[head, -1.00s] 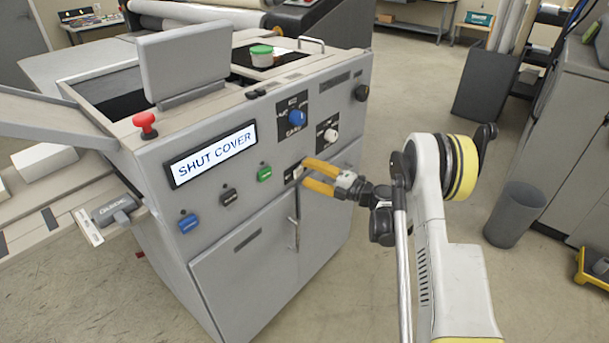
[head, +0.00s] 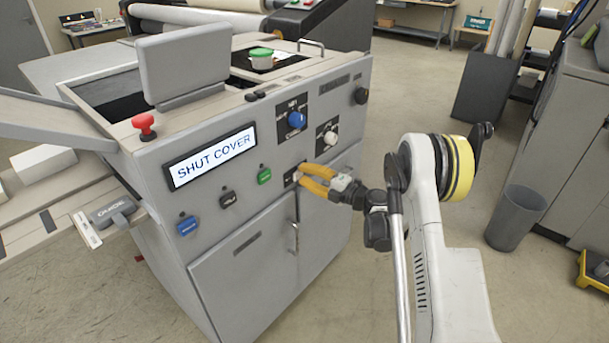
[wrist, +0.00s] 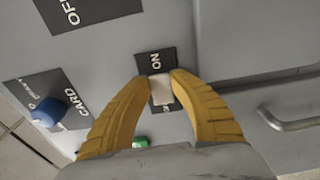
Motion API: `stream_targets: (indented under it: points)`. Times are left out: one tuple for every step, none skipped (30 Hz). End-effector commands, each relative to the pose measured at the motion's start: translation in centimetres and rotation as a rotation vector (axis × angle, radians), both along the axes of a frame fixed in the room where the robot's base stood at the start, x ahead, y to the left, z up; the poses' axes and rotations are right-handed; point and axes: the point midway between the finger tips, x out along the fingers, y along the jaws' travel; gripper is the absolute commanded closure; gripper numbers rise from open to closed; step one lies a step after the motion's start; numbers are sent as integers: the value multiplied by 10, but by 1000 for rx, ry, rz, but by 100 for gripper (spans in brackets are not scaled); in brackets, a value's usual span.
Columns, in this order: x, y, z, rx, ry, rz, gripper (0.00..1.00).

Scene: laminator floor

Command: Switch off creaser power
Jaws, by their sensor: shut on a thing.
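The creaser (head: 225,245) is a grey cabinet machine with a display reading "SHUT COVER" (head: 210,155). A small power switch on a dark plate marked "ON" (wrist: 154,62) is on its front panel. My gripper (head: 301,174) is at that plate, right of the green button. In the wrist view my gripper (wrist: 160,82) has its yellow fingertips closed around the pale switch rocker (wrist: 161,92), one finger on each side. The lower part of the plate is partly hidden by the fingers. I cannot tell which way the rocker is tilted.
Nearby on the panel are a blue knob (head: 296,119), a white knob (head: 330,138), a green button (head: 264,176), and black and blue buttons. A red emergency knob (head: 144,124) stands at the left corner. A door handle (wrist: 290,122) is close to the fingers. A grey bin (head: 515,215) stands right.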

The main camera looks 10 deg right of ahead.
Motion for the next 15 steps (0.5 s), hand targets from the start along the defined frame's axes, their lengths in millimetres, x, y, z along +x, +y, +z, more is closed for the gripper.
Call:
stream_targets:
  points:
    - [-1,2,-1,1,0,-42,100]
    - [-2,3,-2,2,-1,-70,100]
    - [-3,3,-2,2,-1,-108,100]
    - [-3,3,-2,2,-1,-135,100]
    - [-4,3,-2,2,-1,-159,100]
    - [-4,4,-1,2,-1,-189,100]
    - [-4,3,-1,2,-1,-209,100]
    - [-5,3,-1,2,-1,-225,100]
    - [-5,3,-1,2,-1,-242,100]
    - [-5,3,-1,2,-1,-252,100]
    - [-5,3,0,2,-1,-259,100]
    - [-5,2,0,2,-1,-264,100]
    - [-5,2,0,2,-1,-267,100]
    - [-5,2,1,2,-1,-267,100]
    - [-5,2,1,2,-1,-267,100]
